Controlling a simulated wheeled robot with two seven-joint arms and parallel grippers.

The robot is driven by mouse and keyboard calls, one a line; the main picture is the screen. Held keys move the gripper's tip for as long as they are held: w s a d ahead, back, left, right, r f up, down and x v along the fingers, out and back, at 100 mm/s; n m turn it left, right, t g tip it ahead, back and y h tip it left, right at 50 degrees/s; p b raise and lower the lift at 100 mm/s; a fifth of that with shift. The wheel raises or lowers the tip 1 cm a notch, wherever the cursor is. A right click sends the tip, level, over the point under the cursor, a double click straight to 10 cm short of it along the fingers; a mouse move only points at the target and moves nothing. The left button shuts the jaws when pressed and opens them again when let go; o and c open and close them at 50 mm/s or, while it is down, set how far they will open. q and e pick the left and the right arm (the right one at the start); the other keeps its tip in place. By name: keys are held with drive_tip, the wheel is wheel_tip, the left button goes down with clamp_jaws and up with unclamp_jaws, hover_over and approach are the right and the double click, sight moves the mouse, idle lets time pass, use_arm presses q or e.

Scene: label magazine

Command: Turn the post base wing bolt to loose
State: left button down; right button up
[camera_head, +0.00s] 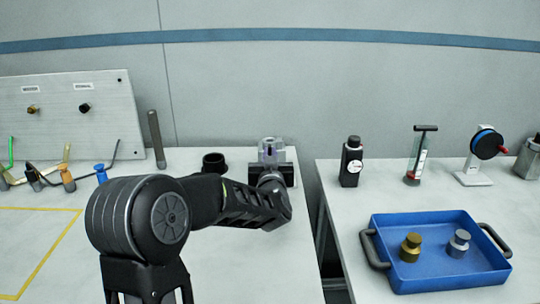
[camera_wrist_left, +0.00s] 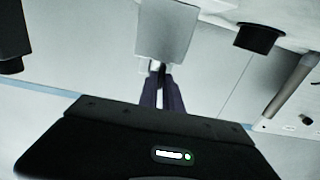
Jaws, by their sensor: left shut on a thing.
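My left gripper (camera_wrist_left: 158,78) reaches to the back of the left table and is shut on a small dark piece, apparently the wing bolt, at the edge of a grey block. This block, which looks like the post base (camera_wrist_left: 165,35), fills the upper middle of the left wrist view. The fingers hide most of the bolt, so its turn position cannot be read. In the head view the gripper (camera_head: 271,150) shows only partly beyond my wrist, and the bolt cannot be made out there. My right gripper is not in view.
A black ring (camera_head: 214,162) and a dark upright rod (camera_head: 156,138) stand left of the gripper. A labelled panel (camera_head: 70,118) and small tools are farther left. Across a gap, the right table holds a black bottle (camera_head: 350,165) and a blue tray (camera_head: 430,277) with two weights.

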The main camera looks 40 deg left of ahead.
use_arm(q)
drive_tip(key=shift+f, duration=0.1)
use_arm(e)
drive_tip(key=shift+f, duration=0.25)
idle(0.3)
use_arm(q)
drive_tip(key=n+b, duration=0.3)
drive_tip(key=b, duration=0.1)
drive_tip(key=shift+f+n, duration=0.15)
drive_tip(key=shift+n, duration=0.25)
drive_tip(key=shift+f+n+b, duration=0.15)
drive_tip(key=shift+n+b, duration=5.9)
drive_tip(key=shift+n, duration=2)
drive_tip(key=shift+f+n+b, duration=0.15)
drive_tip(key=shift+n+b, duration=5.9)
drive_tip(key=shift+n, duration=2)
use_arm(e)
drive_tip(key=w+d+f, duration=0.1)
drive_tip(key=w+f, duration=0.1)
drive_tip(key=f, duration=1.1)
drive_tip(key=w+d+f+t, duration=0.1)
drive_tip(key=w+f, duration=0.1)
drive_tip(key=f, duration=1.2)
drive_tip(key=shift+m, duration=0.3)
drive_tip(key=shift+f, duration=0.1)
use_arm(q)
drive_tip(key=c, duration=1.5)
unclamp_jaws()
drive_tip(key=shift+r, duration=0.1)
